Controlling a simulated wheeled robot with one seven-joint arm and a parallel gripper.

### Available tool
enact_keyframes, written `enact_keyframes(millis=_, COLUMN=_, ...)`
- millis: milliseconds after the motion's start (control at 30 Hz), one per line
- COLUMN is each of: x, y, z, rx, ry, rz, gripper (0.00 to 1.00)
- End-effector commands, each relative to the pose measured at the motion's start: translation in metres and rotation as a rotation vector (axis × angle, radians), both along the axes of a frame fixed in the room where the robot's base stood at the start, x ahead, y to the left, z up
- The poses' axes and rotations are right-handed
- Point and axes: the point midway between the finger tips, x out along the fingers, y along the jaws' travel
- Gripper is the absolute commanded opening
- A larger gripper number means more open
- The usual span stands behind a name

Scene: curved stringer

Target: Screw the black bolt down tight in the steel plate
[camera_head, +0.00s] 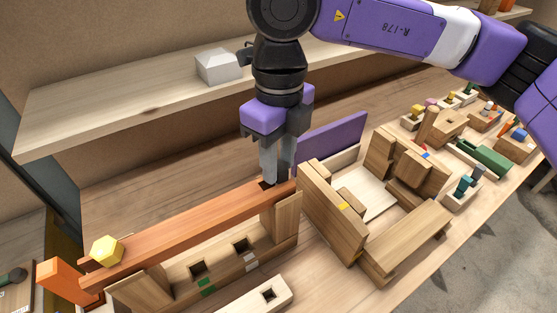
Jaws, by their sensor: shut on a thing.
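My gripper (270,178) points straight down at the right end of a long reddish-brown beam (185,232). Its grey fingers are shut on a small dark thing at the beam's top face, which looks like the black bolt (266,185). The fingers hide most of it, so I cannot tell how deep it sits or whether it is straight. I cannot make out a steel plate; the surface under the fingertips looks like the reddish-brown beam.
A yellow hexagonal block (107,250) sits on the beam's left end. Wooden blocks (335,212) and a purple panel (332,138) stand close right of my gripper. A shelf (130,100) with a pale block (218,67) runs behind. Small coloured parts crowd the bench's far right.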

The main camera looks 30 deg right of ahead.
Motion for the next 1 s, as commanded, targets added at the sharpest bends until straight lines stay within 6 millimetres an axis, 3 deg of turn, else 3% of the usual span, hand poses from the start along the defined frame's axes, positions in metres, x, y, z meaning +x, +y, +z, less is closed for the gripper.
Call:
enact_keyframes(millis=500, x=-0.0001, y=-0.0028, z=-0.0057, rx=-0.004, ry=-0.002, rz=-0.607, gripper=0.0)
enact_keyframes(millis=833, x=-0.0005, y=-0.0021, z=-0.0014, rx=-0.002, ry=0.0, rz=-0.691, gripper=0.0)
enact_keyframes(millis=867, x=-0.0005, y=-0.0021, z=-0.0013, rx=-0.002, ry=0.0, rz=-0.69, gripper=0.37)
enact_keyframes(millis=1000, x=-0.0005, y=-0.0018, z=-0.0011, rx=-0.001, ry=-0.001, rz=-0.688, gripper=0.6)
